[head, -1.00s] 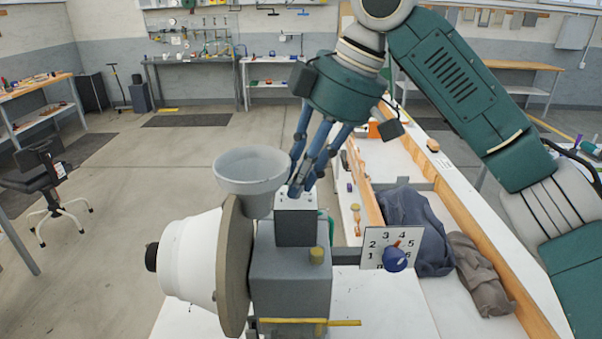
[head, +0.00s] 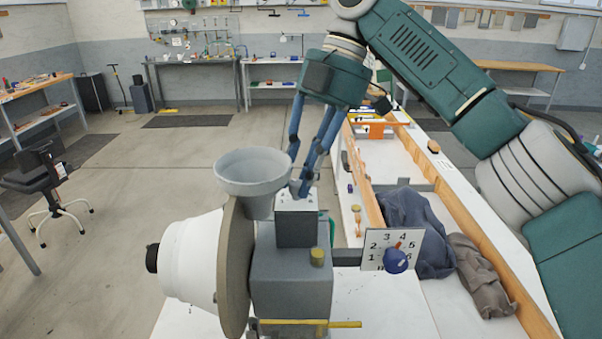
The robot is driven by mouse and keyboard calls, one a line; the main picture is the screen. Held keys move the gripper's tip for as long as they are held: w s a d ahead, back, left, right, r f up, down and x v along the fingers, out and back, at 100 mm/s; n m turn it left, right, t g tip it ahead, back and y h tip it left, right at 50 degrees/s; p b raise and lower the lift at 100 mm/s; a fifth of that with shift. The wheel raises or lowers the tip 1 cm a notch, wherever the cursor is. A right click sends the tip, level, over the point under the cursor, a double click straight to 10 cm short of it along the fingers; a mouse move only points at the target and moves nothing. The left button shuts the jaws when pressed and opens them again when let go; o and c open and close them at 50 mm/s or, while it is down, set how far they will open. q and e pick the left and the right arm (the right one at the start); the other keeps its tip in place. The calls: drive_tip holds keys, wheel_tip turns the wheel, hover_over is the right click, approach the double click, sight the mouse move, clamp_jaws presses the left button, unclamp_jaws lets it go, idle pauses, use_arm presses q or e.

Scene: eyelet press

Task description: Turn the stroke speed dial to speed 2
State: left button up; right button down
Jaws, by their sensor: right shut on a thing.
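The press has a grey body (head: 290,280) with a smaller grey block (head: 297,228) on top, whose pale upper face carries small dark marks. My right gripper (head: 301,190) points down onto that face, its blue fingers shut on a small part there. The fingers mostly hide this part, so I cannot tell what it is or its setting. To the right, a white plate (head: 416,238) numbered around a blue knob (head: 396,261) stands on an arm. The knob's orange pointer leans up towards the 4; no gripper touches it. My left gripper is not in view.
A grey bowl (head: 252,172) stands close left of my right fingers, above a tan disc (head: 235,270) and a white cone (head: 190,262). A yellow bar (head: 330,324) juts out low in front. Dark cloths (head: 412,220) lie in the wooden-edged tray at right.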

drive_tip(key=shift+r+n, duration=0.15)
drive_tip(key=shift+n, duration=0.25)
drive_tip(key=c, duration=1.6)
unclamp_jaws()
drive_tip(key=shift+o, duration=0.2)
